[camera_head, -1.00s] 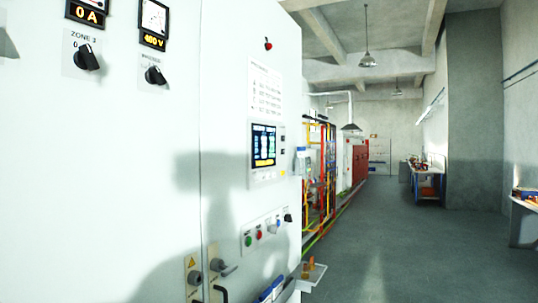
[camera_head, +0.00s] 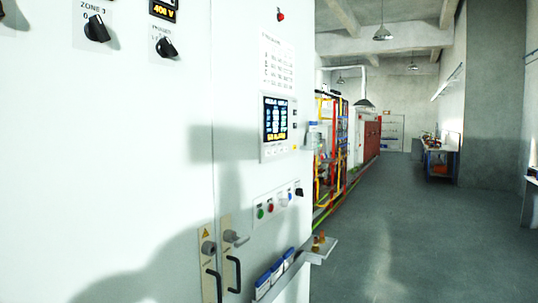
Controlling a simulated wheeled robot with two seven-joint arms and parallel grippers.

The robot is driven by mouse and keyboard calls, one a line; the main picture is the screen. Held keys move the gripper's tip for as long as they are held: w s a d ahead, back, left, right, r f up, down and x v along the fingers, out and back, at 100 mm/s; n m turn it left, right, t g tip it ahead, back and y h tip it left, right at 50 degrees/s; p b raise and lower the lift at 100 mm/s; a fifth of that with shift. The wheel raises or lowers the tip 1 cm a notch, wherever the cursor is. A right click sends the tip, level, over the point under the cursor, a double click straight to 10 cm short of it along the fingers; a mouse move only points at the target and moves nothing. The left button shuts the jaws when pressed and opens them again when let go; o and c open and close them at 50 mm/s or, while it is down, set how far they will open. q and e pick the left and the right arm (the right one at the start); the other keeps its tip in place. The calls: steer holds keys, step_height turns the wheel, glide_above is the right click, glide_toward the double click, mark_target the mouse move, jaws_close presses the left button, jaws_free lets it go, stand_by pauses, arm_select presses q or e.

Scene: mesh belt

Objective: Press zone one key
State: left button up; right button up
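A tall white control cabinet fills the left half of the view (camera_head: 120,180). A black rotary knob (camera_head: 97,30) labelled zone, with a digit that looks like 3, is at the upper left. Another black knob (camera_head: 166,48) is to its right, under a display reading 400 V (camera_head: 163,9). Part of a further dark knob shows at the top left edge. A lit touch screen (camera_head: 276,119) is on the right-hand door, its text too small to read. No zone one key can be made out. Neither gripper is in view.
Green and red push buttons sit on a panel (camera_head: 275,204) below the screen. Door handles (camera_head: 233,274) and a small shelf (camera_head: 318,250) stick out low on the cabinet. Grey floor (camera_head: 400,230) is open to the right. Workbenches stand along the right wall.

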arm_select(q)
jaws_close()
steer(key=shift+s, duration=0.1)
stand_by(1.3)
